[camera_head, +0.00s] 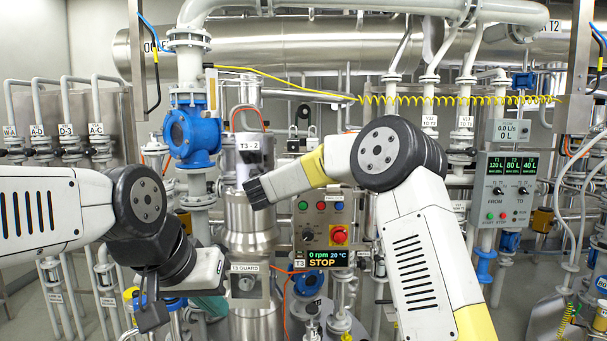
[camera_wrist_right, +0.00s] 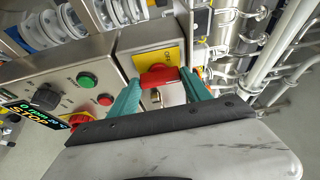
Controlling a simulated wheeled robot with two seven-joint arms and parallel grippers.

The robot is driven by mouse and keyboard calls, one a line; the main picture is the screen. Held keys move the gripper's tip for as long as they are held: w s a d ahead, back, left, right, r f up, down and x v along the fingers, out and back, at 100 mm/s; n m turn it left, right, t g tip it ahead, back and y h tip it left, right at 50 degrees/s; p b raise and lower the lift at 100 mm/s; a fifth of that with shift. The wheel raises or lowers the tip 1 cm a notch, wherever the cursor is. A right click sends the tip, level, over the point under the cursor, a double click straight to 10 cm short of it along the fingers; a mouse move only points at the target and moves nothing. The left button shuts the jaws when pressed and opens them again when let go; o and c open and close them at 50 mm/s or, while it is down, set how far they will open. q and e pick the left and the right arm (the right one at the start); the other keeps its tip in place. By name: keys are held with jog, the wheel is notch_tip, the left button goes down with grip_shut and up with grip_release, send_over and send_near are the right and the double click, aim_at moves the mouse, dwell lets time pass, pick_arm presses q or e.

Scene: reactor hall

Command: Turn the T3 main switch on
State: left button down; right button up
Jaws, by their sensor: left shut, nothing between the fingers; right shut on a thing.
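The T3 main switch is a red handle (camera_wrist_right: 158,76) on a yellow plate (camera_wrist_right: 171,57), seen in the right wrist view. My right gripper (camera_wrist_right: 159,84) has its two teal fingers on either side of the red handle and is shut on it. In the head view my right forearm covers this switch and my right fingers are hidden. The T3 control panel (camera_head: 322,222) is below; its display (camera_head: 327,257) reads 0 rpm, 20 °C, STOP. My left gripper (camera_head: 208,304) is low at the left, apart from the panel, shut and empty.
A red emergency-stop knob (camera_head: 338,235) and green and red buttons sit on the panel close by. The steel T3 vessel (camera_head: 252,215) stands left of the panel. A grey FROM/TO panel (camera_head: 507,190) is at the right. Pipes and valves crowd the surroundings.

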jog(key=shift+f+y, duration=0.1)
jog(key=shift+y, duration=0.2)
jog(key=o, duration=1.1)
jog(key=shift+s, duration=0.1)
jog(key=v, duration=0.7)
jog(key=shift+s+a, duration=0.2)
jog(key=shift+s, duration=0.1)
